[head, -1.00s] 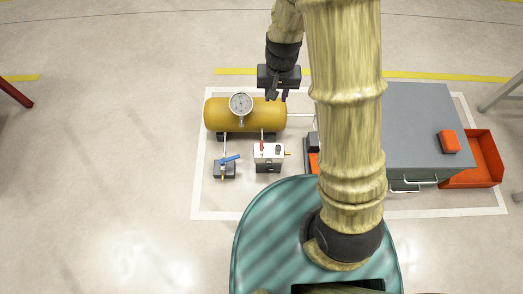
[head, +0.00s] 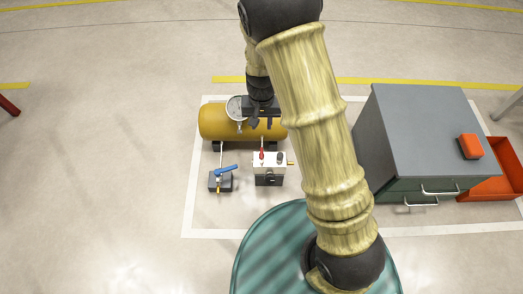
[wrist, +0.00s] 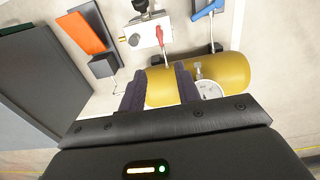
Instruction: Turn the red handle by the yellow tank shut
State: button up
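The yellow tank (head: 212,123) lies on its side on dark feet, with a round gauge (head: 235,108) on it. The red handle (head: 262,154) stands on a small white box (head: 269,163) in front of the tank; it also shows in the wrist view (wrist: 160,36). A blue handle (head: 226,170) sits on a separate dark block to its left. My gripper (head: 262,122) hangs above the tank, behind the red handle and apart from it. In the wrist view its two fingers (wrist: 160,88) are spread with nothing between them.
A grey cabinet (head: 420,120) stands to the right, with an orange block (head: 470,146) on top and a red-orange bin (head: 505,170) beside it. In the wrist view an orange panel (wrist: 81,33) lies near the white box. The floor left of the tank is clear.

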aim_at(261, 153)
notch_tip(261, 153, down, 17)
jog(key=b, duration=1)
jog(key=shift+f, duration=0.2)
grip_shut()
